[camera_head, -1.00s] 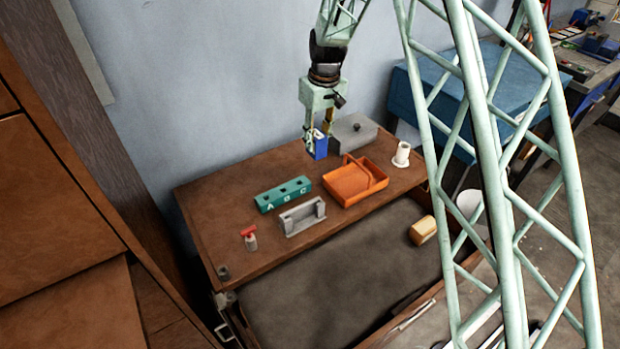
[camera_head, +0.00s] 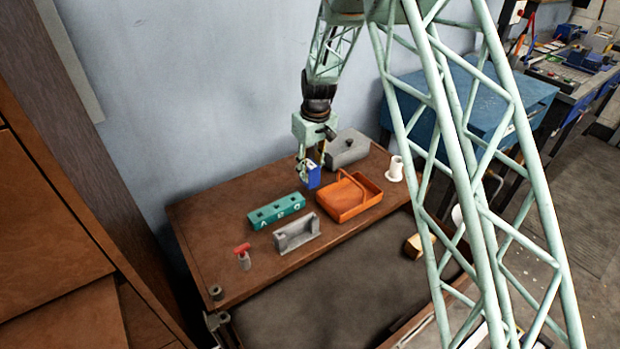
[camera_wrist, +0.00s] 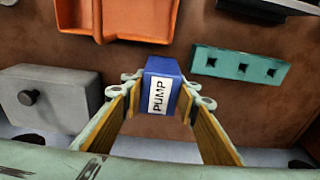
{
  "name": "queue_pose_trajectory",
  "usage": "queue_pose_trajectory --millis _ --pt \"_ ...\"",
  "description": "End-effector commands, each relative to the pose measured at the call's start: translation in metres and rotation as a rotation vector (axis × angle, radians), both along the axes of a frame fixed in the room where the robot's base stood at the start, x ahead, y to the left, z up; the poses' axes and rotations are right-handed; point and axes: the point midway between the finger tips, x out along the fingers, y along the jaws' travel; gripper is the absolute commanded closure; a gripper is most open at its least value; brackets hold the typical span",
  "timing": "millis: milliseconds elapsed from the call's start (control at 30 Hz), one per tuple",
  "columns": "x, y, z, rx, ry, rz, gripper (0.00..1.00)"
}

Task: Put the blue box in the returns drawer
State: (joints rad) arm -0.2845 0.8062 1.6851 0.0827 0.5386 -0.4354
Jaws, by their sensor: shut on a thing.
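The blue box (camera_head: 313,176) is between the fingers of my gripper (camera_head: 311,168), above the back of the brown bench top. In the wrist view the blue box (camera_wrist: 163,86) carries a white label reading PUMP, and my gripper (camera_wrist: 160,92) is shut on its sides. An open drawer (camera_head: 330,295) with a dark grey floor extends from the front of the bench. A tan block (camera_head: 414,247) lies in its right part. I see no label on the drawer naming it as returns.
On the bench stand an orange tray with a handle (camera_head: 347,211), a teal block with holes (camera_head: 277,210), a grey bracket (camera_head: 296,233), a grey lidded box (camera_head: 346,148), a white cylinder (camera_head: 396,170) and a red-topped bottle (camera_head: 243,257). The drawer's left and middle are clear.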

Motion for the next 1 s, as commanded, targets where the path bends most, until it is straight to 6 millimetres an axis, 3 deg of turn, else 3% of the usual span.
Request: queue_pose_trajectory --millis 167,533,1000 --pt "0.000 0.000 -0.005 0.000 0.000 0.000 0.84" --pt "0.000 0.000 -0.036 0.000 0.000 0.001 0.84" --pt "0.000 0.000 -0.040 0.000 0.000 0.000 0.84"
